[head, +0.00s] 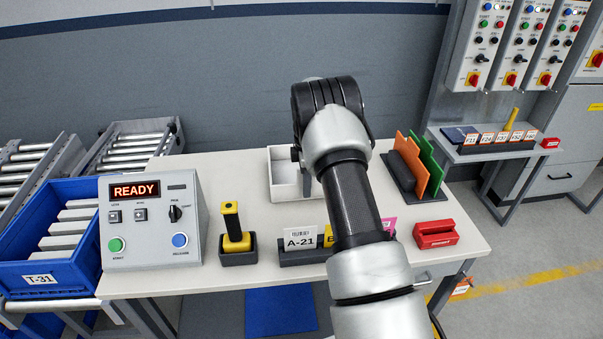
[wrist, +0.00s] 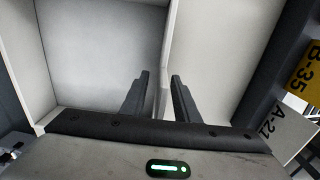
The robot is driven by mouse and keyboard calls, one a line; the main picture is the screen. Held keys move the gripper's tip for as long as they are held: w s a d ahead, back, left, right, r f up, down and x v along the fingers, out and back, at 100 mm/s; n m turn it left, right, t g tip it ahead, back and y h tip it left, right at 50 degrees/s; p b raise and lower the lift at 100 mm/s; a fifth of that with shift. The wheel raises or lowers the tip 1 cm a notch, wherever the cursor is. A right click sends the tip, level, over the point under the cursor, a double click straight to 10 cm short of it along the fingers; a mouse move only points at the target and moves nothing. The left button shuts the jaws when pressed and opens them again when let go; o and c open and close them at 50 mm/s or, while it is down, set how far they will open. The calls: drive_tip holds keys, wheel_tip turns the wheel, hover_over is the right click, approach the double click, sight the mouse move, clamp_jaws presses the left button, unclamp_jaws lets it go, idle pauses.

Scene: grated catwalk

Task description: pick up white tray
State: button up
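The white tray (head: 285,192) stands on the worktable behind the label holder, partly hidden by my arm in the head view. In the head view the fingertips are mostly hidden behind my arm.
The label holder (head: 292,256) with A-21 and B-35 cards stands in front of the tray. A rack with orange and green plates (head: 408,165) and a red block (head: 435,235) are to the right. A yellow-handled tool (head: 233,225) and a READY control box (head: 152,225) are left.

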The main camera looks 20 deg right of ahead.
drive_tip(key=shift+f, duration=0.85)
drive_tip(key=shift+c, duration=0.4)
clamp_jaws()
